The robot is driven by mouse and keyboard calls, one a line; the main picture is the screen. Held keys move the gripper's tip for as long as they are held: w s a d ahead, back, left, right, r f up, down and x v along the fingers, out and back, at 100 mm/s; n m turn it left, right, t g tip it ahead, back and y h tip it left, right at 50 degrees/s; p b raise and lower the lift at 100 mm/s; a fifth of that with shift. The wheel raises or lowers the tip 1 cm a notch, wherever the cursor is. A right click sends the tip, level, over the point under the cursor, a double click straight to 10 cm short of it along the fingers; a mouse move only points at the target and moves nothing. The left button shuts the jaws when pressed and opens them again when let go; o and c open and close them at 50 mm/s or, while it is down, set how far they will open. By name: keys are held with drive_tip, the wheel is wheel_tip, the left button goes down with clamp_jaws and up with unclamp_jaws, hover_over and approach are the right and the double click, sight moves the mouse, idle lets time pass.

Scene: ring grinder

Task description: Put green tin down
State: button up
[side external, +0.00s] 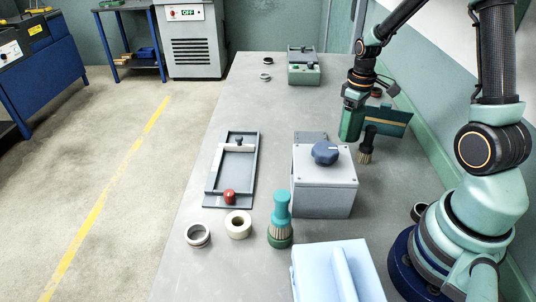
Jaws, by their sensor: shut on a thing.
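The green tin (351,123) hangs below my gripper (355,100), which is shut on it. It looks upright and is in front of the dark green panel at the table's right. The table surface (270,115) is below it; I cannot tell the exact gap between tin and table. My gripper's fingertips are small and partly hidden against the tin.
A grey box with a blue knob (325,153) and a dark brush (367,146) are close by. A tray (211,185), a tape roll (238,225), a teal brush (281,205) and a light blue case (318,275) are nearer. The table's middle is clear.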

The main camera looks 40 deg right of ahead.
drive_tip(key=shift+f, duration=3.1)
drive_tip(key=shift+f, duration=0.15)
drive_tip(key=o, duration=1.5)
wheel_tip(320, 180, up, 12)
drive_tip(key=shift+a+r, duration=0.1)
drive_tip(key=s+a+r+t, duration=0.2)
drive_tip(key=a+r, duration=0.4)
drive_tip(key=a, duration=0.2)
drive_tip(key=s+a+r+m+t, duration=0.1)
drive_tip(key=s+a+r+t, duration=0.2)
drive_tip(key=a+r, duration=0.3)
drive_tip(key=a, duration=0.3)
drive_tip(key=shift+s+t, duration=0.2)
drive_tip(key=shift+t, duration=0.1)
